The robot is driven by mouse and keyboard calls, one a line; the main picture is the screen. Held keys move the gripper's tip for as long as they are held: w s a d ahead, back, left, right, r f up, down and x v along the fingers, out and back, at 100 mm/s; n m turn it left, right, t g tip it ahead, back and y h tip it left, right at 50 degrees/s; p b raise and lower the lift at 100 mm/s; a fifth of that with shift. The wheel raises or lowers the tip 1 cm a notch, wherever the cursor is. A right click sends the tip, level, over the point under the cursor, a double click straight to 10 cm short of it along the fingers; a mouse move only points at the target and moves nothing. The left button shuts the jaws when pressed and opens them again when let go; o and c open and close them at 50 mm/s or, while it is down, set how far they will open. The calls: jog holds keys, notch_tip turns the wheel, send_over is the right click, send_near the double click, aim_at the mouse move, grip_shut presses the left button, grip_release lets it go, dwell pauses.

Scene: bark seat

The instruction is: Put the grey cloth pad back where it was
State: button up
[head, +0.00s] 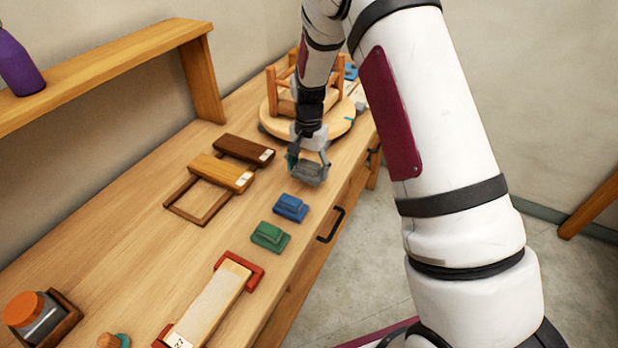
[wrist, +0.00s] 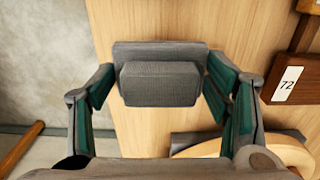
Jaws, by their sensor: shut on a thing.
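The grey cloth pad (head: 309,173) is a flat block with a smaller raised block on top. It is at the far end of a row with the blue pad (head: 290,207) and the green pad (head: 270,236), near the bench's front edge. My gripper (head: 308,166) is shut on the grey pad. In the wrist view the pad (wrist: 158,84) sits between the two green-lined fingers of my gripper (wrist: 160,82), level with the picture. I cannot tell whether its underside touches the bench.
Wooden blocks with labels (head: 222,170) lie to the left. A pale board with red ends (head: 212,305) and a jar (head: 35,318) are nearer. Bare wood surrounds the pads.

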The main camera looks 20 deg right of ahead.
aim_at(308, 178)
jog(key=shift+f, duration=2)
jog(key=shift+f, duration=0.2)
jog(key=o, duration=1.2)
